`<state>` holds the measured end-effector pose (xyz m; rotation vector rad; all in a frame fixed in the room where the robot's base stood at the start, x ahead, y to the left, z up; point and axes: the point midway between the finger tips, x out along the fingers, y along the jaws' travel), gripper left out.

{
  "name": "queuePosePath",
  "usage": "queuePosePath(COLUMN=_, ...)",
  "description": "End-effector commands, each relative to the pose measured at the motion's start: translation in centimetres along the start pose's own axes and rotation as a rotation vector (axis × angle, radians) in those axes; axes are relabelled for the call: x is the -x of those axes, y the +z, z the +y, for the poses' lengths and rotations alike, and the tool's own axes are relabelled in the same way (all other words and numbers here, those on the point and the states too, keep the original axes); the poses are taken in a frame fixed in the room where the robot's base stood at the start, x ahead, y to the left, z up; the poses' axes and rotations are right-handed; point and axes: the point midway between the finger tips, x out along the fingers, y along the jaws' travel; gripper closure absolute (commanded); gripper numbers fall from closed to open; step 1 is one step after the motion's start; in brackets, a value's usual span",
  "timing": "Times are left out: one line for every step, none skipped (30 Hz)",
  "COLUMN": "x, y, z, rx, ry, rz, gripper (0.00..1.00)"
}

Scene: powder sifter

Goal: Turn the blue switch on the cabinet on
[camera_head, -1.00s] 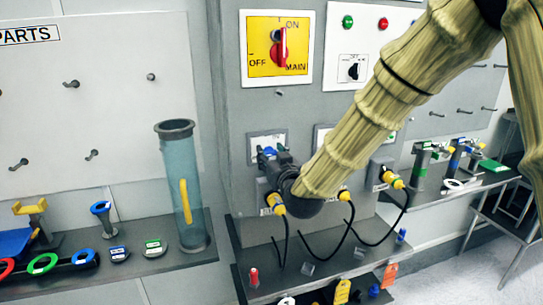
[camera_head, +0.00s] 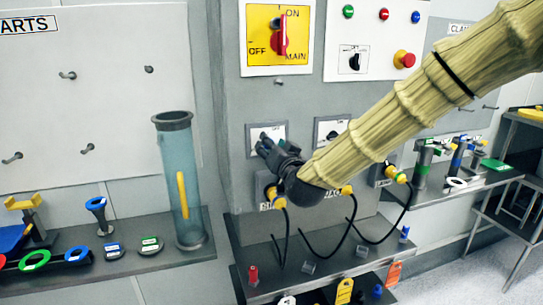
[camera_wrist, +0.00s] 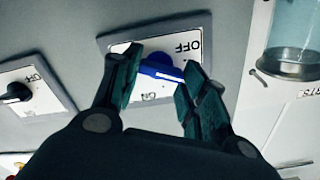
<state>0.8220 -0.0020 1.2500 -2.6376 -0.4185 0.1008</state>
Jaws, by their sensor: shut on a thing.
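The blue switch (camera_wrist: 158,69) sits on a white plate in a grey frame on the cabinet. In the wrist view its plate (camera_wrist: 119,47) shows upside down, with OFF at upper right and ON below. The switch handle lies roughly sideways in that view, its white-marked end toward the right finger. My gripper (camera_wrist: 160,72) has a finger on either side of it and is shut on it. In the head view my gripper (camera_head: 266,147) is against the plate (camera_head: 279,129) and hides most of the switch.
A similar black switch (camera_wrist: 15,95) is beside it. Above are the yellow main switch panel (camera_head: 262,46) and a red push button (camera_head: 404,59). Yellow plugs with black cables (camera_head: 345,190) sit below. A clear tube (camera_head: 184,185) stands on the left shelf.

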Motion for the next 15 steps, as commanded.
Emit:
queuePosePath(x=-0.01, y=0.34, z=0.40, rx=-0.046, ry=0.002, rz=0.002, gripper=0.81)
queuePosePath(x=-0.01, y=0.31, z=0.41, rx=-0.076, ry=0.002, rz=0.002, gripper=0.81)
queuePosePath(x=-0.01, y=0.31, z=0.42, rx=-0.113, ry=0.002, rz=0.002, gripper=0.81)
queuePosePath(x=-0.01, y=0.29, z=0.46, rx=-0.142, ry=0.002, rz=0.003, gripper=0.81)
queuePosePath(x=-0.01, y=0.27, z=0.46, rx=-0.170, ry=0.001, rz=0.003, gripper=0.81)
queuePosePath(x=-0.02, y=0.28, z=0.44, rx=-0.208, ry=0.001, rz=0.002, gripper=0.81)
queuePosePath(x=-0.02, y=0.28, z=0.50, rx=-0.236, ry=0.001, rz=0.002, gripper=0.81)
queuePosePath(x=-0.02, y=0.26, z=0.52, rx=-0.266, ry=0.002, rz=0.002, gripper=0.81)
queuePosePath(x=-0.03, y=0.27, z=0.51, rx=-0.304, ry=0.002, rz=0.002, gripper=0.81)
queuePosePath(x=-0.03, y=0.27, z=0.55, rx=-0.332, ry=0.002, rz=0.003, gripper=0.81)
queuePosePath(x=-0.03, y=0.24, z=0.59, rx=-0.360, ry=0.002, rz=0.003, gripper=0.81)
queuePosePath(x=-0.03, y=0.26, z=0.57, rx=-0.398, ry=0.001, rz=0.003, gripper=0.81)
queuePosePath(x=-0.04, y=0.28, z=0.61, rx=-0.427, ry=0.002, rz=0.002, gripper=0.81)
queuePosePath(x=-0.04, y=0.28, z=0.66, rx=-0.456, ry=0.002, rz=0.002, gripper=0.81)
queuePosePath(x=-0.04, y=0.27, z=0.65, rx=-0.494, ry=0.002, rz=0.002, gripper=0.81)
